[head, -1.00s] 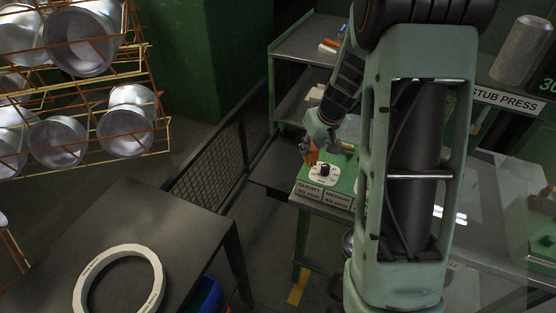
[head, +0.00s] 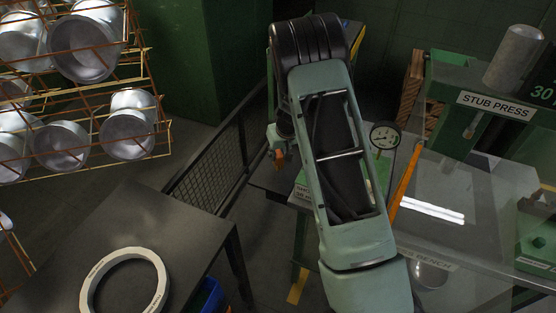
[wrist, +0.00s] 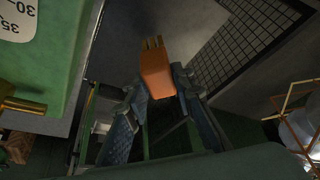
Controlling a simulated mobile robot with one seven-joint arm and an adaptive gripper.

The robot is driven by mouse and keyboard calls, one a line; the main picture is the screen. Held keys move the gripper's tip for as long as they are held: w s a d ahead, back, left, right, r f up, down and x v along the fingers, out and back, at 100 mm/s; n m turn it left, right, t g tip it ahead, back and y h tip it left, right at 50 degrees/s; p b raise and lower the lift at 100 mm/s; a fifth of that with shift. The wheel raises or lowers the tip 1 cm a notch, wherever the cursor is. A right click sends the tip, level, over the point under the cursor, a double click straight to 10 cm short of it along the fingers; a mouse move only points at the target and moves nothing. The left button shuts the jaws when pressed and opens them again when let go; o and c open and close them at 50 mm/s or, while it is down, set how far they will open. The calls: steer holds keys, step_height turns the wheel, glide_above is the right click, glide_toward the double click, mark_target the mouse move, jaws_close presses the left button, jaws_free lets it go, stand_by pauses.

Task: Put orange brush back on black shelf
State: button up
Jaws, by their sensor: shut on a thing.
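My gripper (head: 278,152) is shut on the orange brush (head: 279,158), left of my arm's large link in the head view. In the wrist view the brush (wrist: 155,74) sticks out between the fingers (wrist: 156,92), with its tan bristle end pointing away from me. The brush is in the air. A dark shelf surface (head: 266,178) shows just below the gripper in the head view. The rest of the shelf unit is hidden behind my arm.
A black mesh fence (head: 215,160) stands left of the gripper. A dark table with a white ring (head: 88,288), a pot rack (head: 150,100) and a gauge (head: 384,135) surround the area.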

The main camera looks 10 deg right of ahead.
mark_target(278, 160)
steer(key=shift+f+b, duration=0.45)
steer(key=shift+f, duration=1.1)
jaws_close()
steer(key=shift+f, duration=0.1)
steer(key=o, duration=1)
jaws_free()
steer(key=b+v, duration=0.1)
steer(key=v, duration=1.1)
steer(key=shift+d, duration=0.1)
